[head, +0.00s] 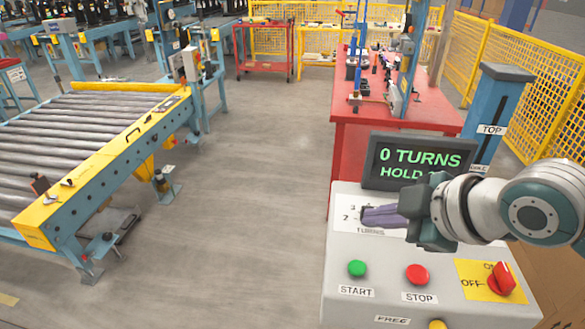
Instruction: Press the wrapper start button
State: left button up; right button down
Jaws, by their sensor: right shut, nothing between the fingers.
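The green START button (357,268) sits on the sloped top of a light grey control box (340,300) at the lower right of the head view. The red STOP button (417,275) is to its right. My right gripper (368,217) comes in from the right, shut and empty. Its fingertips are over the turns dial area of the panel, above the START button in the picture and apart from it. They hide part of the dial. Whether they touch the panel I cannot tell. A display (420,162) behind reads "0 TURNS" and "HOLD", its end hidden by my arm. My left gripper is out of view.
A red rotary switch (502,278) on a yellow plate marked OFF is at the panel's right. A roller conveyor (80,135) stands at left, a red workbench (365,130) behind the box, yellow fencing (480,60) at right. The grey floor between is clear.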

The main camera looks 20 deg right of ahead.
aim_at(364, 270)
notch_tip(364, 270, down, 8)
jog(key=b, duration=0.8)
jog(key=shift+f, duration=0.4)
dwell(1.3)
jog(key=shift+f+b, duration=0.35)
jog(key=shift+f, duration=0.05)
